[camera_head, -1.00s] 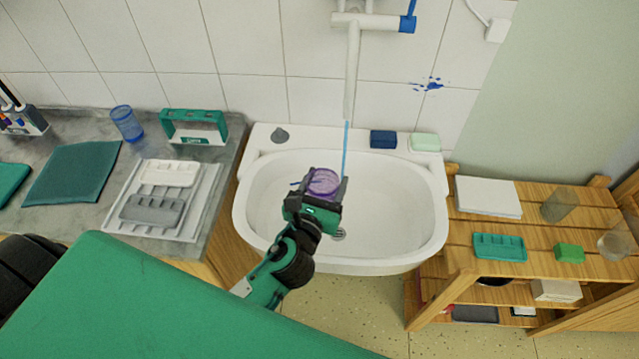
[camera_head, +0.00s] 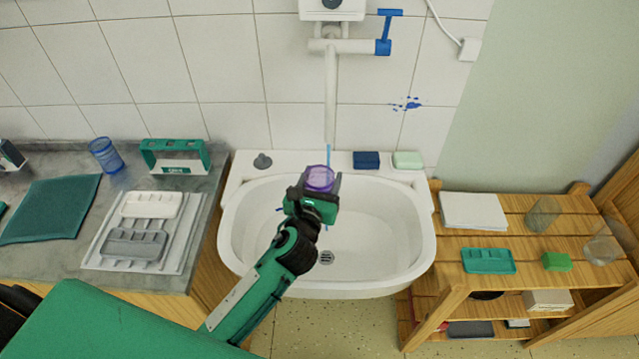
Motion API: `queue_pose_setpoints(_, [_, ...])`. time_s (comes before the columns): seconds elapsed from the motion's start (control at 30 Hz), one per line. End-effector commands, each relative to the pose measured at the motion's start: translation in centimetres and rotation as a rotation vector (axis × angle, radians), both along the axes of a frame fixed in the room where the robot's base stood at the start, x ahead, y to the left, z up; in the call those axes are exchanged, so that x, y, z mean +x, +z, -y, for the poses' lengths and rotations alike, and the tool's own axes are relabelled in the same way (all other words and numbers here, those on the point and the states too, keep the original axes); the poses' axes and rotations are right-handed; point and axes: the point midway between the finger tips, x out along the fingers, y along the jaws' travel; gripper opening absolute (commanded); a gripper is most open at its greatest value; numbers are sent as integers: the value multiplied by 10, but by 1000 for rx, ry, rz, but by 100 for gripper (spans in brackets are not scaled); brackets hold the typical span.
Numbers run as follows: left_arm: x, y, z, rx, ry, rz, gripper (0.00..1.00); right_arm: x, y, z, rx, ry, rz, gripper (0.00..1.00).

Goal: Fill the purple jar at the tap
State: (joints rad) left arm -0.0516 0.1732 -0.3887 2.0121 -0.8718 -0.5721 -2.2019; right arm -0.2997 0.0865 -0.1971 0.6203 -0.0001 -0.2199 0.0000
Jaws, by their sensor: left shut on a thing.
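The purple jar (camera_head: 319,179) is see-through and upright over the white sink (camera_head: 390,262). My left gripper (camera_head: 314,200) is shut on it and holds it above the basin. The tap (camera_head: 331,95) is a white vertical pipe with a blue handle (camera_head: 384,32) at its upper right. A thin blue stream of water (camera_head: 328,156) comes from the pipe's end and meets the jar's far rim in the picture. I cannot tell the level inside the jar. My right gripper is not in view.
A dark blue sponge (camera_head: 366,160), a pale green soap (camera_head: 408,160) and a grey plug (camera_head: 262,161) sit on the sink's back ledge. A grey counter (camera_head: 60,262) with trays and a blue cup (camera_head: 105,155) lies left. A wooden shelf (camera_head: 440,240) stands right.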

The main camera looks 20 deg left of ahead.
Motion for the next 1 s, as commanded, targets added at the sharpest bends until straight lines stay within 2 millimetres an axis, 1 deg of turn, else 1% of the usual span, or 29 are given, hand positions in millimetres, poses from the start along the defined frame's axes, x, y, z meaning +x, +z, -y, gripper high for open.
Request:
queue_pose_setpoints(0.33, [0, 0, 0, 0, 0, 0, 34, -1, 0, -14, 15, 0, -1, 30])
queue_pose_setpoints(0.57, [2, 0, 0, 0, 0, 0, 34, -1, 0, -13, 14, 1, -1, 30])
queue_pose_setpoints(1.0, [31, 1, 0, 0, 0, 0, 34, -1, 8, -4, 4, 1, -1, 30])
